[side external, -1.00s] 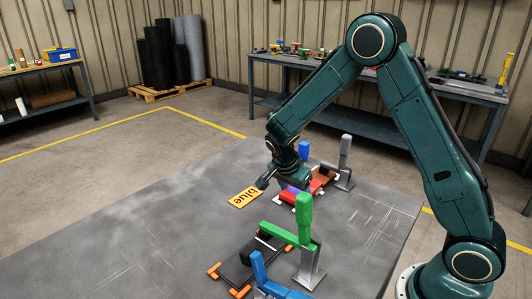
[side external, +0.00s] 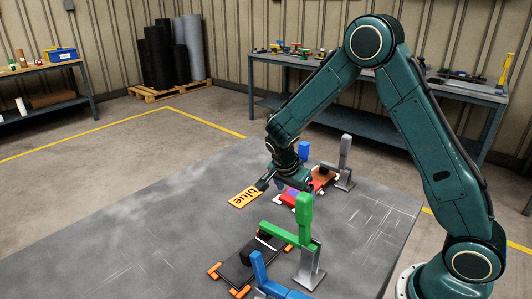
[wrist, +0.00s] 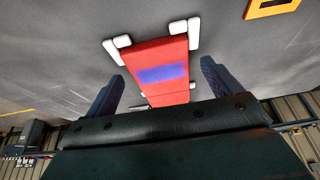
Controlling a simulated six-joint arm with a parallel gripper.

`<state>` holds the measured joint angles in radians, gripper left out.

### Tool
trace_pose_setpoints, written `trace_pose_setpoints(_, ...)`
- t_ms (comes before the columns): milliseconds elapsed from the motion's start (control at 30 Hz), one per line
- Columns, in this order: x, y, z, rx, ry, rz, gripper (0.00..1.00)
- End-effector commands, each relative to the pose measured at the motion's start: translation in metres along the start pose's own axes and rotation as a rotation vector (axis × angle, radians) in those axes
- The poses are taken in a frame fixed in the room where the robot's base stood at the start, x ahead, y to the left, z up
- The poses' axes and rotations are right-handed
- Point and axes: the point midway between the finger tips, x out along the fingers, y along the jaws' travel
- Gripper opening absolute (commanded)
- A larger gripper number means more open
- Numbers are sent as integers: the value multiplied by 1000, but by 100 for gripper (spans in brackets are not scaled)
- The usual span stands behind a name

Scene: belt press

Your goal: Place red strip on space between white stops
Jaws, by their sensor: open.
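A red strip (wrist: 155,58) with a blue-purple patch shows in the wrist view, lying between white stops (wrist: 116,43) at its corners. A second white stop pair (wrist: 184,30) shows at the right corner. The strip also shows in the side view (side external: 313,189), partly hidden by my gripper. My gripper (side external: 285,187) is open above it, one finger to each side, and holds nothing. In the wrist view its blue fingers (wrist: 160,88) flank the red strip. Whether the fingers touch the strip I cannot tell.
A grey lever post (side external: 345,160) and a blue post (side external: 304,151) stand close behind. A green lever (side external: 304,225) with a black press bed (side external: 250,264) stands in front. The left table area is clear.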

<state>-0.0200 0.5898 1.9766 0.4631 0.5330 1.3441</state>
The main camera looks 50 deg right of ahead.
Motion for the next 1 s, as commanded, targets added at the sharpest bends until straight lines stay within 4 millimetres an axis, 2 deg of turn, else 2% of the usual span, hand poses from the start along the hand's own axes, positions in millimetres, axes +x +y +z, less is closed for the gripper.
trace_pose_setpoints(167,-2,0,0,0,0,0,90)
trace_pose_setpoints(367,-15,-1,0,-1,0,-2,90)
trace_pose_setpoints(567,-42,-1,0,1,0,-5,90)
trace_pose_setpoints(1000,-114,0,1,0,-1,-4,90)
